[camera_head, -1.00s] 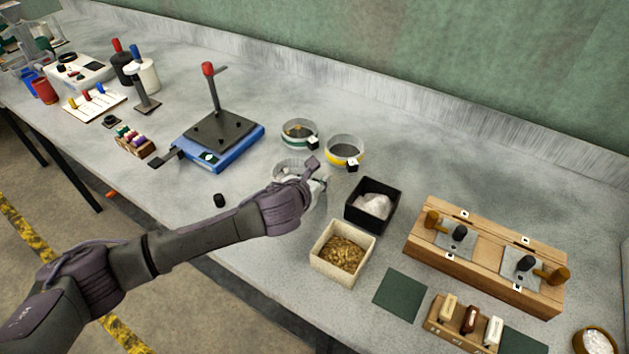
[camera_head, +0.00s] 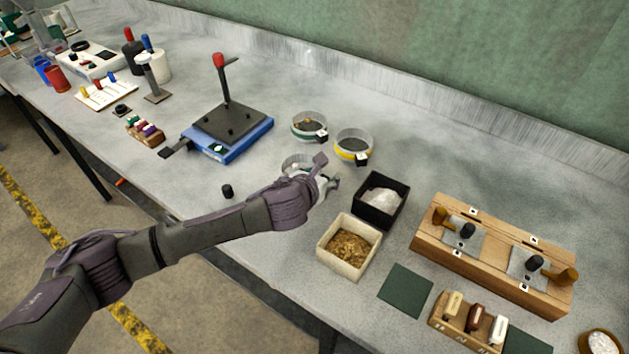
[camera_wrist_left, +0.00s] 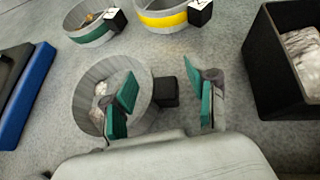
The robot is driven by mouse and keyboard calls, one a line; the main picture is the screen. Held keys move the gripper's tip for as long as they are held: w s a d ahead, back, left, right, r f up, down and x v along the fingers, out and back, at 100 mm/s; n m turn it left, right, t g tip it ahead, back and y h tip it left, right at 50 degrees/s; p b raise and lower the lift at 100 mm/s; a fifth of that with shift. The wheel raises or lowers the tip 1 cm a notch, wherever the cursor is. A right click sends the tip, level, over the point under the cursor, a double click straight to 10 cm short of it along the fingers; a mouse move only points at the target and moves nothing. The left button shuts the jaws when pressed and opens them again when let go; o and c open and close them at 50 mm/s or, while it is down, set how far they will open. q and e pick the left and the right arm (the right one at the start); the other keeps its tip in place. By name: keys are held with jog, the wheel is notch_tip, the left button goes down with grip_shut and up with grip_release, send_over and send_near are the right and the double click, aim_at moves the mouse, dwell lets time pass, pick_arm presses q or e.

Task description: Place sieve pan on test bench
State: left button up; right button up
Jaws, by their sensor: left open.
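A round grey metal sieve pan (camera_head: 297,163) stands on the bench, partly hidden behind my left gripper (camera_head: 328,180) in the head view. In the left wrist view the pan (camera_wrist_left: 84,104) holds some pale material and has a black block (camera_wrist_left: 166,92) on its right side. My left gripper (camera_wrist_left: 165,102) is open. One green-padded finger is over the pan's inside, the other is right of the black block, so the pan's wall and block lie between them. I cannot tell whether either finger touches. My right gripper is not in view.
A green-banded sieve (camera_head: 309,127) and a yellow-banded sieve (camera_head: 353,147) stand just behind. A black box (camera_head: 381,201) and a cream box of grain (camera_head: 349,246) are at the right. A blue-based shaker stand (camera_head: 228,132) is at the left. A small black knob (camera_head: 227,191) lies near the front edge.

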pick_arm(q)
jog(key=v, duration=1.1)
jog(key=shift+s+a, duration=0.15)
jog(key=shift+s, duration=0.15)
